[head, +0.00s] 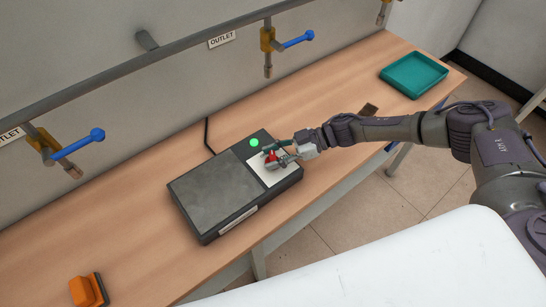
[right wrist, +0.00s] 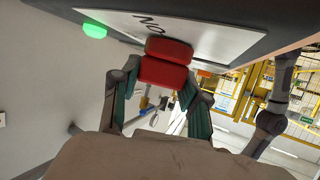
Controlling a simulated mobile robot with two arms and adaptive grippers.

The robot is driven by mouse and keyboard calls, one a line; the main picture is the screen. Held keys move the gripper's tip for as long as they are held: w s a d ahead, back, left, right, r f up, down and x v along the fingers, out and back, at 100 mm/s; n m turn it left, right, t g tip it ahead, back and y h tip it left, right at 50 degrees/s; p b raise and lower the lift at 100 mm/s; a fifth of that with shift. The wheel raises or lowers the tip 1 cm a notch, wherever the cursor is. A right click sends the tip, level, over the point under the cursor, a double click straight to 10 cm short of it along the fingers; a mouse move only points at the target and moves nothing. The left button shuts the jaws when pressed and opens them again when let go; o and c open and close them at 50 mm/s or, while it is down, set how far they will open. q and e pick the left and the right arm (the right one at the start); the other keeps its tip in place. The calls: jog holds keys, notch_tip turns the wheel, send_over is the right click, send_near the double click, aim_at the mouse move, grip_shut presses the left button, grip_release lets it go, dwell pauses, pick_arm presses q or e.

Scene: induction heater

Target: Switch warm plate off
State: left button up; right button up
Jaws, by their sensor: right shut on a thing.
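The warm plate (head: 217,190) is a dark grey flat box on the wooden bench, with a white control panel (head: 284,176) at its right end. A round green light (head: 254,142) on it is bright; it also shows in the right wrist view (right wrist: 94,31). My right gripper (head: 274,155) is at the panel, its fingers shut on the red knob (head: 270,160). In the right wrist view the red knob (right wrist: 164,73) sits between the two fingers, beside the panel lettering "ON", seen upside down. My left gripper is not in view.
A teal tray (head: 414,88) lies at the bench's far right. An orange object (head: 84,291) lies at the near left. Blue-handled valves (head: 78,145) hang from the wall pipe above the bench. A cord (head: 207,136) runs behind the plate. The bench left of the plate is mostly clear.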

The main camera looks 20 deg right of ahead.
jog(key=n+g+b, duration=0.2)
jog(key=b, duration=0.1)
jog(key=n+g+b, duration=0.2)
jog(key=g, duration=0.1)
jog(key=shift+w+f+n+b, duration=0.1)
jog(key=shift+f+n+b, duration=0.1)
jog(key=shift+n+b, duration=0.15)
jog(key=shift+r+n+g+b, duration=0.2)
jog(key=shift+n+g+b, duration=0.45)
jog(key=shift+g+b, duration=0.2)
jog(key=shift+h, duration=0.3)
jog(key=o, duration=1.2)
jog(key=shift+a, duration=0.1)
jog(key=shift+c, duration=0.2)
jog(key=shift+r, duration=0.1)
jog(key=v, duration=1.2)
